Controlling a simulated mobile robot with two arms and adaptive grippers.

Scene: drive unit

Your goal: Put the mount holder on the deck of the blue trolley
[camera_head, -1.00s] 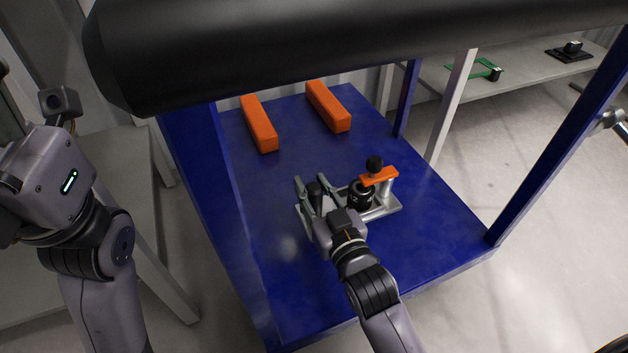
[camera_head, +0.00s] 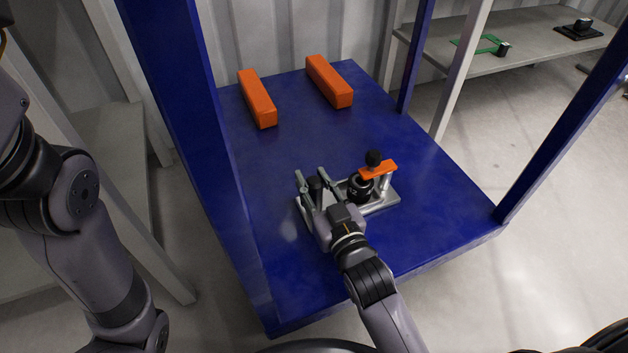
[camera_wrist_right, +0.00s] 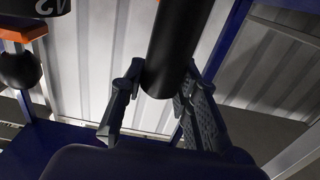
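The mount holder (camera_head: 380,203) is a grey metal plate with black cylindrical parts, an orange clamp bar and a black knob. It lies on the blue deck (camera_head: 290,130) of the trolley, towards the front. My right gripper (camera_head: 313,181) is at its left end, with one finger on each side of a black upright post. In the right wrist view the post (camera_wrist_right: 172,55) stands between the fingers (camera_wrist_right: 160,100), which look spread around it; contact is hard to judge. My left arm is at the left, its gripper outside the frame.
Two orange blocks (camera_head: 257,98) (camera_head: 329,82) lie at the back of the deck. Blue posts rise at its corners. Grey tables stand at the left and at the back right (camera_head: 530,45); the right one carries a green bracket (camera_head: 482,44) and a black part (camera_head: 579,30).

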